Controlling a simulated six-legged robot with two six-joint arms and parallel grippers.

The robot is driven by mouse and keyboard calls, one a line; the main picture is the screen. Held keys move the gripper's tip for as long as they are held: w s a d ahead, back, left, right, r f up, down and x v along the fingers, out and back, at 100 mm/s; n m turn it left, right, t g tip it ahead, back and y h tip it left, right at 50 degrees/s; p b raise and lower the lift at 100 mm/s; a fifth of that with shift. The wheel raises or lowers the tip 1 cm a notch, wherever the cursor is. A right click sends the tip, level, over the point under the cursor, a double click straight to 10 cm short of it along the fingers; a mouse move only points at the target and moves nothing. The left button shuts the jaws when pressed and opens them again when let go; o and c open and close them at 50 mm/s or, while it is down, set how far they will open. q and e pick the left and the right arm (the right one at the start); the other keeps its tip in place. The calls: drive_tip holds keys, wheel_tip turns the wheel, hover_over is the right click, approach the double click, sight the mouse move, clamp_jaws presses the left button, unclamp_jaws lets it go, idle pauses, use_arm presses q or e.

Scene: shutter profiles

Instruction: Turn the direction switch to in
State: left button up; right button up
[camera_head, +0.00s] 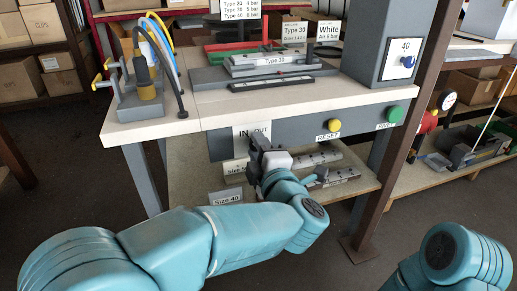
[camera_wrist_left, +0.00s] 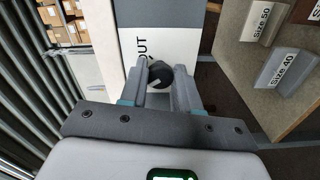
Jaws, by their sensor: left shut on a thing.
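The direction switch (camera_wrist_left: 160,75) is a dark round knob with a light pointer mark, on a white label plate on the front of the bench. In the head view the plate (camera_head: 251,131) reads IN and OUT; in the left wrist view only OUT shows, and IN is hidden. My left gripper (camera_head: 258,150) is at the plate and covers the knob in the head view. In the left wrist view its two fingers (camera_wrist_left: 160,86) are on either side of the knob, shut on it. Only part of my right arm shows at the lower right; its gripper is out of view.
A yellow RESET button (camera_head: 334,125) and a green button (camera_head: 395,114) sit right of the switch on the grey front panel (camera_head: 290,131). A lower shelf with Size 40 blocks (camera_head: 225,197) lies under the bench.

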use_arm(q)
drive_tip(key=shift+r+n, duration=0.1)
drive_tip(key=shift+n, duration=0.9)
drive_tip(key=o, duration=1)
drive_tip(key=shift+w, duration=0.1)
drive_tip(key=shift+o, duration=0.2)
